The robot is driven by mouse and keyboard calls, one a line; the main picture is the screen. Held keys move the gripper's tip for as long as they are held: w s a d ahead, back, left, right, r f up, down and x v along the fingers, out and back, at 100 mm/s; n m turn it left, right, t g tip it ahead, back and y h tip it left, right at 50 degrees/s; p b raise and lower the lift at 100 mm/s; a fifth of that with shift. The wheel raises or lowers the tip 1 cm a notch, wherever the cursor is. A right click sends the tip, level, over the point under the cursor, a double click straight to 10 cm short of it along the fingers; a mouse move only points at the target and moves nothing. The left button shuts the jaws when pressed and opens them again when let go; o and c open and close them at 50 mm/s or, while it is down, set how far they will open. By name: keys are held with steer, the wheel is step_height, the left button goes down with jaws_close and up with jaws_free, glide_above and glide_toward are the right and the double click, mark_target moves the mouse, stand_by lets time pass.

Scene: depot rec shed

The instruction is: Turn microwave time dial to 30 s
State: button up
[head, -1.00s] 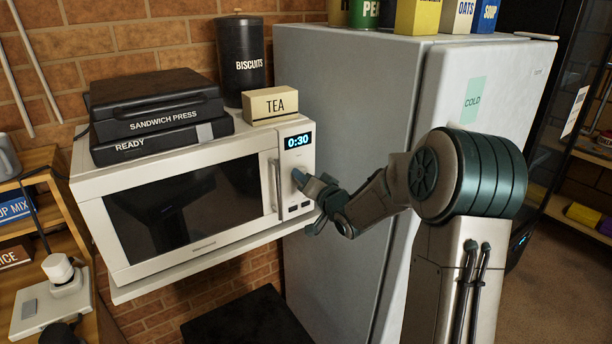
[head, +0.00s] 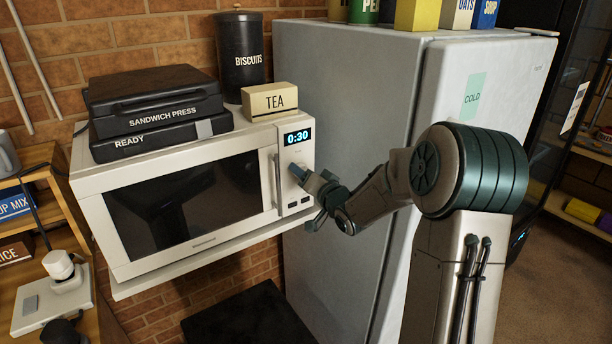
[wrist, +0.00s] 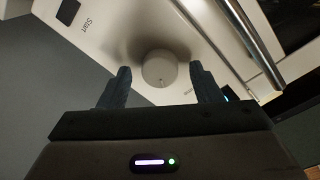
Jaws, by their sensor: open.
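The white microwave (head: 262,140) stands on a shelf, with its door closed. Its display (head: 297,137) reads 0:30. The round, pale time dial (wrist: 159,69) shows in the wrist view, on the control panel near a "Start" button (wrist: 70,12). A small mark is at the dial's edge. My gripper (wrist: 160,86) is open, with one finger on each side of the dial and a visible gap to each. In the head view my gripper (head: 305,180) is at the panel below the display and largely hides the dial.
A vertical door handle (head: 277,185) is just left of my gripper. A tall grey fridge (head: 350,110) stands close on the right. A tea box (head: 269,101), a biscuit tin (head: 240,55) and a sandwich press (head: 155,105) sit on the microwave.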

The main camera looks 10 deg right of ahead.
steer(key=v, duration=1.3)
steer(key=shift+s+b, duration=0.3)
steer(key=shift+b, duration=0.15)
steer(key=shift+d, duration=0.1)
steer(key=s+a+f+n+g+h, duration=0.2)
steer(key=s+g, duration=0.5)
steer(key=s, duration=0.5)
steer(key=s+a+f+n+g+h, duration=0.1)
steer(key=s+g, duration=0.5)
steer(key=s, duration=0.7)
steer(key=a+n+h+p, duration=0.1)
steer(key=h, duration=0.1)
steer(key=shift+s+a+f+g+h, duration=0.25)
steer(key=shift+a+f+g+h, duration=0.15)
steer(key=shift+c, duration=0.2)
